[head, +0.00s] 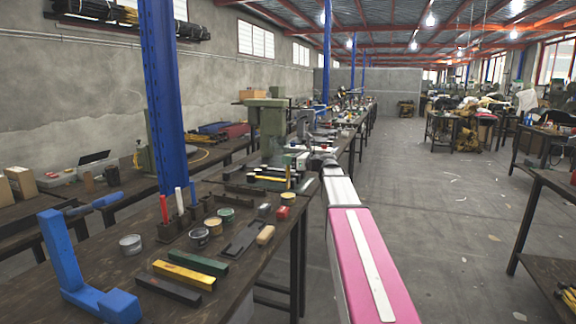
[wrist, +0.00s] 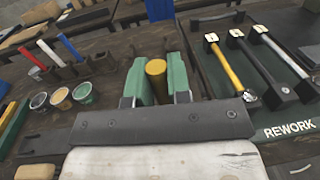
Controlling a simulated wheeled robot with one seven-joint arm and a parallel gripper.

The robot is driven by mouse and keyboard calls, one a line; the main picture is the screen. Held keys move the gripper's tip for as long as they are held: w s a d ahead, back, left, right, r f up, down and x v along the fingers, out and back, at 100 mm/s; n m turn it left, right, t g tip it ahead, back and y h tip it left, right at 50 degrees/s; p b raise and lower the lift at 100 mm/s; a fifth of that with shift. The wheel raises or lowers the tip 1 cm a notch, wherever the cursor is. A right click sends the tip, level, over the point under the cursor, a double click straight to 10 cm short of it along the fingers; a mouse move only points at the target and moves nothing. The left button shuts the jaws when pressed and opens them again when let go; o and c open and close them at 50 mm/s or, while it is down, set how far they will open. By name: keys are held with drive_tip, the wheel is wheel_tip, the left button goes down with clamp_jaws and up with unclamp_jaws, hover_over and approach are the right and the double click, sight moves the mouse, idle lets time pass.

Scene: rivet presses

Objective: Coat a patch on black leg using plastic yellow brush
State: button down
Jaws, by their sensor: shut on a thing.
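In the wrist view my gripper (wrist: 157,88) is shut, its two green pads on either side of an upright yellow cylinder, which looks like the yellow brush's handle (wrist: 156,69). The brush's lower end is hidden. To the right, three bar-shaped legs lie side by side on a dark green board marked REWORK (wrist: 283,130): one yellow, one black and one silver. The black leg (wrist: 256,63) is the middle one, with a small white square at its far end. My gripper is left of the legs and apart from them. In the head view my gripper is small and far along the bench.
A dark rack (head: 170,231) holds red, white and blue brushes. Several open tins, including a green-topped one (head: 226,214), stand near it. A blue bracket (head: 62,255) and coloured bars lie nearer. A green press (head: 267,125) stands on the bench; the floor aisle at right is clear.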

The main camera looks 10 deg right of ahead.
drive_tip(key=shift+r, duration=1.9)
drive_tip(key=shift+d, duration=0.1)
